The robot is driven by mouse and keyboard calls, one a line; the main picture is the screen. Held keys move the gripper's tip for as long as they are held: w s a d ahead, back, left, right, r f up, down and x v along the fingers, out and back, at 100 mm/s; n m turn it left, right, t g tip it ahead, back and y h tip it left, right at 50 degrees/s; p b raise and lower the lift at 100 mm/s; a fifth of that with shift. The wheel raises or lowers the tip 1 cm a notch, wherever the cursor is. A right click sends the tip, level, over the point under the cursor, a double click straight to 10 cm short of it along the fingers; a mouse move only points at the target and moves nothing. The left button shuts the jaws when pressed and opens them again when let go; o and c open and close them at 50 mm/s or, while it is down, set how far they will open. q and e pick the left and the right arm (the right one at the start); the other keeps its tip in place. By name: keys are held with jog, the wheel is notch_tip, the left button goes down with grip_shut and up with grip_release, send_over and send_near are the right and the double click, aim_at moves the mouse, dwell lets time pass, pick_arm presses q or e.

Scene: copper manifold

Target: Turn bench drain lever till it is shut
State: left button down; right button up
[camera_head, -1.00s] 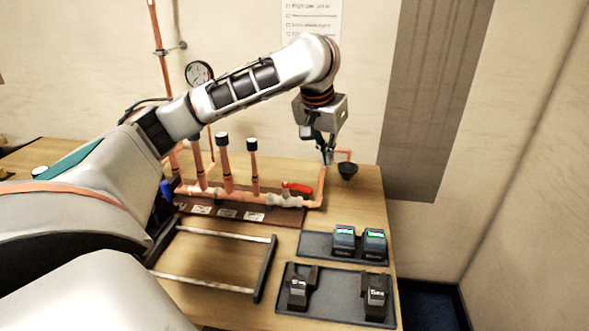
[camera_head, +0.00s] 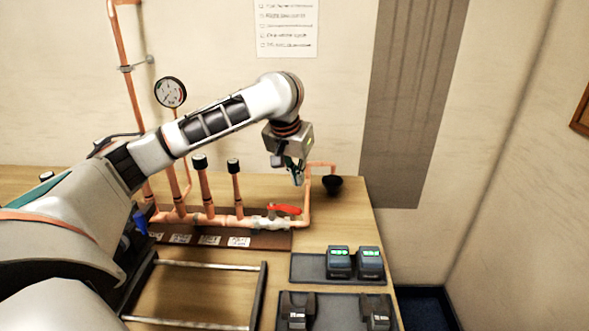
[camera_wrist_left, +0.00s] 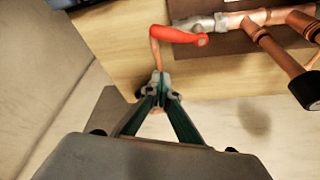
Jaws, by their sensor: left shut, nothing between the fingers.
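The red drain lever (camera_head: 285,209) sits on a grey valve body (camera_head: 270,223) at the right end of the copper manifold (camera_head: 200,220). It lies nearly along the pipe run. In the left wrist view the red lever (camera_wrist_left: 178,35) and valve (camera_wrist_left: 205,25) show at the top. My left gripper (camera_head: 297,179) is shut and empty, just above and right of the lever in the head view. In the wrist view its fingertips (camera_wrist_left: 161,82) meet below the lever, over a copper pipe bend, with no visible grip on the lever. My right gripper is not in view.
A black funnel (camera_head: 332,185) stands right of the gripper by a copper bend. Upright capped pipes (camera_head: 235,185) rise left of the lever. A gauge (camera_head: 170,92) is behind. Trays (camera_head: 310,281) with devices lie at front right, a frame (camera_head: 255,300) at front left.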

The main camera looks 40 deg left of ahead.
aim_at(285, 208)
pick_arm(q)
jog(key=shift+s+d+f, duration=0.1)
jog(key=shift+s+f, duration=0.3)
jog(key=shift+f, duration=0.4)
jog(key=shift+s+f, duration=0.4)
jog(key=shift+f, duration=0.45)
jog(key=shift+s+d+f, duration=0.1)
jog(key=shift+s+f, duration=0.3)
jog(key=shift+f, duration=0.4)
jog(key=shift+w, duration=0.1)
